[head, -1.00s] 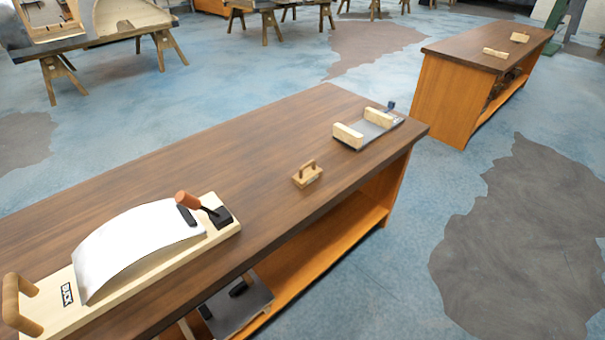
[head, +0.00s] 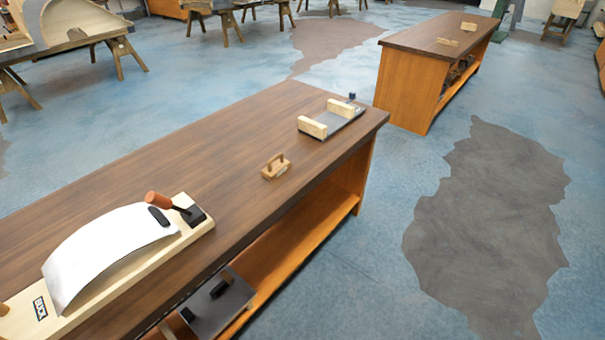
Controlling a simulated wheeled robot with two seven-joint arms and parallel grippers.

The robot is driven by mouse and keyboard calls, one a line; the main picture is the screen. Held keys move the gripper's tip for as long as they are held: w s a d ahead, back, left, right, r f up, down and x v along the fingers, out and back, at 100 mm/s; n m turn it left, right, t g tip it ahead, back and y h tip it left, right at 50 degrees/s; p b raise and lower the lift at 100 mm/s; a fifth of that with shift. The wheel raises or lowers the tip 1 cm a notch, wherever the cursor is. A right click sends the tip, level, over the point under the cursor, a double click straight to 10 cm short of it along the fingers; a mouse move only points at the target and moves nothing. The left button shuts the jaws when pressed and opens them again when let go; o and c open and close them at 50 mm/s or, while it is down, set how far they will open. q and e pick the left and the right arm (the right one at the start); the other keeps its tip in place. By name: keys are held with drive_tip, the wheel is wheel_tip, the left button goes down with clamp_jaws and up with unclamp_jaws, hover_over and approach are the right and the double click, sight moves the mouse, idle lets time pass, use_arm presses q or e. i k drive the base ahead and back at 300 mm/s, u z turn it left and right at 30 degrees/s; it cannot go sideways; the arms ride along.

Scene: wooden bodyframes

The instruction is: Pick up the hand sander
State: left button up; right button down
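A small wooden block with a raised handle (head: 276,166), which looks like a hand sander, sits upright on the dark wooden workbench (head: 200,150) near its front edge. A much larger pale wooden board tool (head: 180,240) lies at the lower left of the bench, with a curved white sheet (head: 105,250) and an orange-topped knob (head: 158,199); its left end is cut off by the picture edge. I cannot tell for certain which one is called the hand sander. Neither of my grippers shows in the head view.
A grey plate with two pale wood blocks (head: 325,121) lies at the bench's far right end. Black-handled tools (head: 218,300) rest on the lower shelf. A second workbench (head: 425,75) stands behind. The blue floor to the right is clear.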

sight(277, 165)
drive_tip(key=z, duration=0.35)
drive_tip(key=k, duration=0.45)
drive_tip(key=z, duration=0.9)
drive_tip(key=i, duration=2.5)
drive_tip(key=u, duration=1.5)
drive_tip(key=i, duration=0.8)
drive_tip(key=u, duration=0.85)
